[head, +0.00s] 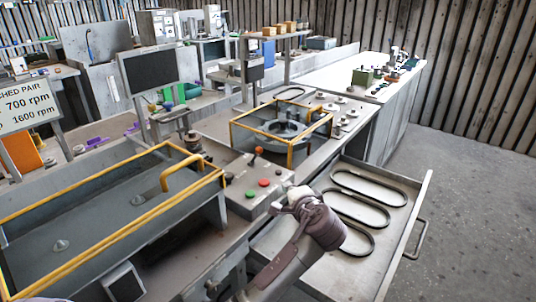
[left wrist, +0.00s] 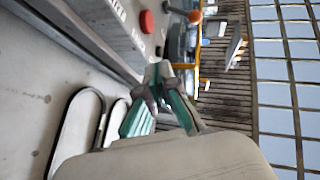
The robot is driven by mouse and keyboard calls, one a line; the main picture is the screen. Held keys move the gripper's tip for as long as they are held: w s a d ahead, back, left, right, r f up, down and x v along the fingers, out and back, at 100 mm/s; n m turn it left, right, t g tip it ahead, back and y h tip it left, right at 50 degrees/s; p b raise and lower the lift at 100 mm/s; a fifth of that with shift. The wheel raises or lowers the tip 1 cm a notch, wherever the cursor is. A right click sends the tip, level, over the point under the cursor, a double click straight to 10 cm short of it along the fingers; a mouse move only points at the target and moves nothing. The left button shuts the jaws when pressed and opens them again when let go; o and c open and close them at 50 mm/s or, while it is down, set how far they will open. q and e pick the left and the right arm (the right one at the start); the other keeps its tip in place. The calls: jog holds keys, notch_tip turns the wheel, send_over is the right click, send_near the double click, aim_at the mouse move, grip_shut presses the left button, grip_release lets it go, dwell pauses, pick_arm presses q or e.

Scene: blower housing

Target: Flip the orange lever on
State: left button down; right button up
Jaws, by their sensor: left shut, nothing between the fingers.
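The orange lever (head: 257,151) has an orange ball on a dark stem and stands at the back of the grey control panel, its stem leaning slightly. In the left wrist view its orange ball (left wrist: 195,16) shows near the top edge. My left gripper (head: 292,197) is at the panel's front right corner, nearer than the lever and apart from it. In the left wrist view the left gripper (left wrist: 160,72) is shut and empty, with green pads on the fingers. My right gripper is not in view.
Yellow guard rails (head: 110,235) surround the bay at left. An open drawer (head: 410,225) with dark belts (head: 360,210) lies right of my arm. The floor farther right is clear.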

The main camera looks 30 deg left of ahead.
aim_at(256, 156)
pick_arm(q)
jog(key=shift+t+y, duration=0.3)
jog(key=shift+y, duration=0.5)
jog(key=r, duration=0.1)
jog(key=w+r, duration=0.1)
jog(key=r, duration=0.1)
jog(key=w+r, duration=0.1)
jog(key=r, duration=0.1)
jog(key=shift+w+a, duration=0.2)
jog(key=shift+w, duration=0.05)
jog(key=shift+a, duration=0.1)
jog(key=p+x, duration=0.1)
jog(key=x, duration=0.9)
jog(key=shift+w+a+p, duration=0.1)
jog(key=shift+w+p, duration=0.05)
jog(key=shift+p, duration=0.15)
jog(key=shift+s+a+f+p, duration=0.15)
jog(key=shift+a+p, duration=0.1)
jog(key=shift+a, duration=0.35)
jog(key=shift+s+a+f+p, duration=0.1)
jog(key=shift+a+p, duration=0.1)
jog(key=shift+a, duration=0.4)
jog(key=shift+s+a+f, duration=0.1)
jog(key=shift+s+a, duration=0.05)
jog(key=shift+a, duration=0.4)
jog(key=shift+f, duration=0.1)
